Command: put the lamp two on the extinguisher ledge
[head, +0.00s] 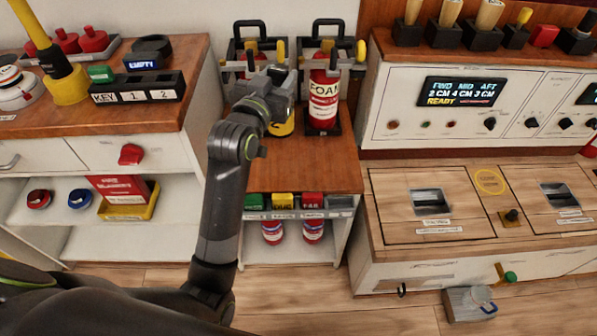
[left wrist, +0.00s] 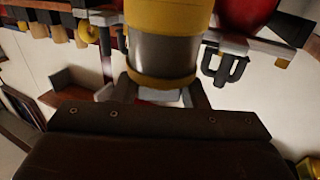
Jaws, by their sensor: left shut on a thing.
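My left gripper (head: 279,100) is over the back left part of the wooden extinguisher ledge (head: 290,166). It is shut on a yellow and grey cylinder, the lamp (head: 283,127), whose lower part shows under the gripper. In the left wrist view the lamp (left wrist: 168,45) is between the fingers, with a yellow top part, a grey band and a yellow rim. Its number is not visible. I cannot tell whether its base touches the ledge. My right gripper is not in view.
A red FOAM extinguisher (head: 323,97) stands just right of the lamp; another red one (head: 254,64) is partly hidden behind my gripper. The ledge's front is clear. A left cabinet (head: 120,115) and a right console (head: 460,140) flank it.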

